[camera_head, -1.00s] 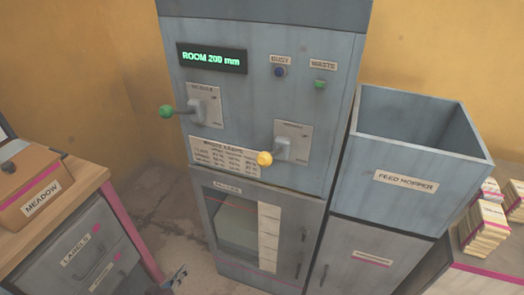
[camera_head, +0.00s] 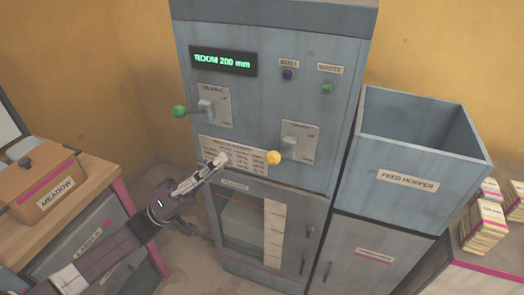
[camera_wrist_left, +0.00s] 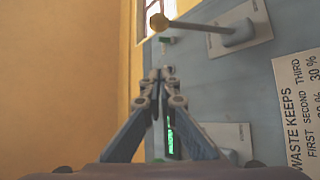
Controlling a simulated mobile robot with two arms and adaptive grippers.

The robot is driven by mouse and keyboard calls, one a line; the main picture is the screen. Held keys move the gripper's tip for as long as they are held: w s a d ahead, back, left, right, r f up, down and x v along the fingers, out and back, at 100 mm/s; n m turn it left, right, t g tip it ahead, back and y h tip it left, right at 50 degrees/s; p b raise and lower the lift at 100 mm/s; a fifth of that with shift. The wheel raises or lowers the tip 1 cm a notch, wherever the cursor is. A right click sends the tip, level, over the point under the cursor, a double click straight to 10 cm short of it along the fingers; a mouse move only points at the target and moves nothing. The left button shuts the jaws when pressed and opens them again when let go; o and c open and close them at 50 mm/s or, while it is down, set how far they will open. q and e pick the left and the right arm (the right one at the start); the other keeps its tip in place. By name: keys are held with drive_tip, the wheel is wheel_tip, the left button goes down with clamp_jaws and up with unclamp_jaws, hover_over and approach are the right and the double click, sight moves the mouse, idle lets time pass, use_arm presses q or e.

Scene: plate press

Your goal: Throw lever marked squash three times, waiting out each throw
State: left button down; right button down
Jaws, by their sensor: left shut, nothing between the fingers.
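The grey-blue press (camera_head: 335,105) carries two levers on its front. The left lever has a green knob (camera_head: 179,111), and the right one has a yellow knob (camera_head: 274,157). The small labels above both levers are too blurred to read. My left gripper (camera_head: 222,158) is shut and empty, in front of the waste placard and left of the yellow knob, apart from it. In the left wrist view the shut fingertips (camera_wrist_left: 167,72) point towards the yellow knob (camera_wrist_left: 159,22), which lies beyond them. My right gripper is out of view.
The display (camera_head: 223,61) reads ROOM 200 mm. The BUSY lamp (camera_head: 288,75) looks dark blue and the WASTE lamp (camera_head: 327,88) green. A feed hopper (camera_head: 405,180) stands at right, with stacked bundles (camera_head: 484,230) beyond. A desk with a MEADOW box (camera_head: 45,185) is at left.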

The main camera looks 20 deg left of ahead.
sight(281, 152)
use_arm(q)
drive_tip(key=p+x, duration=0.4)
drive_tip(key=x, duration=0.6)
drive_tip(key=s+d+f, duration=0.2)
drive_tip(key=shift+s+f+p, duration=0.1)
drive_tip(key=shift+f+p, duration=0.2)
drive_tip(key=shift+p, duration=0.1)
